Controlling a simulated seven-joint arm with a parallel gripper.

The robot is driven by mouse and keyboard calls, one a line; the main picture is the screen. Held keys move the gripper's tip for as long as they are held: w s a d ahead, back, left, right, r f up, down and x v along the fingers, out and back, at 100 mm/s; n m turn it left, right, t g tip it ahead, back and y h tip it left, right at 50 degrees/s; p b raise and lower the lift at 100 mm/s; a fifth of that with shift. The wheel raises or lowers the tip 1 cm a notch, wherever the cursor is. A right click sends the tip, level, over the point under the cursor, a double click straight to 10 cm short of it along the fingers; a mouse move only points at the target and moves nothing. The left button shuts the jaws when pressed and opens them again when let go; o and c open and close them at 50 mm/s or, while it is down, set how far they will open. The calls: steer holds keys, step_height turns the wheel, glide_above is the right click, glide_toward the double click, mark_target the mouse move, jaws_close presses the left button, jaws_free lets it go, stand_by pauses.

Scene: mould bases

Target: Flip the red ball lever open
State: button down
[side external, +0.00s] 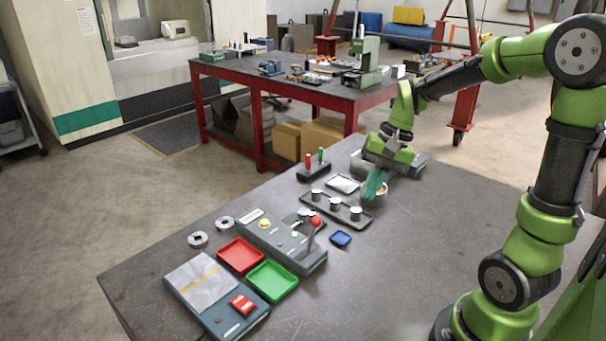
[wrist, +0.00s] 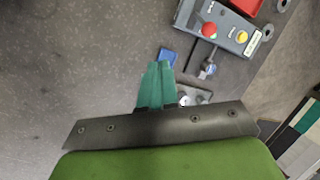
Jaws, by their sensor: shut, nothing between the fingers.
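The red ball lever (side external: 316,221) stands up from the right end of a grey control box (side external: 262,229), its shaft leaning slightly. In the wrist view the red ball (wrist: 209,30) is at the upper right, on the box (wrist: 240,39) beside a yellow button. My gripper (side external: 369,197) has teal fingers pointing down, behind and to the right of the lever in the side view, clearly apart from it. In the wrist view my gripper's fingertips (wrist: 159,66) are together and empty, below and left of the ball.
A dark tray with metal cylinders (side external: 337,209) lies close to my fingers. Red (side external: 240,254) and green (side external: 271,281) trays lie in front. The table's right side is clear.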

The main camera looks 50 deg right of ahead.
steer(key=w+d+f+m+y, duration=0.3)
steer(key=w+d+m+y, duration=0.2)
steer(key=d+m+y, duration=0.3)
steer(key=shift+w+d+f+m, duration=0.15)
steer(key=shift+w+d+m, duration=0.15)
steer(key=shift+d+m, duration=0.1)
steer(key=shift+a, duration=0.1)
glide_toward(315, 229)
steer(key=x, duration=0.4)
steer(key=shift+w+d+f, duration=0.2)
steer(key=shift+f, duration=0.2)
steer(key=shift+a+r, duration=0.1)
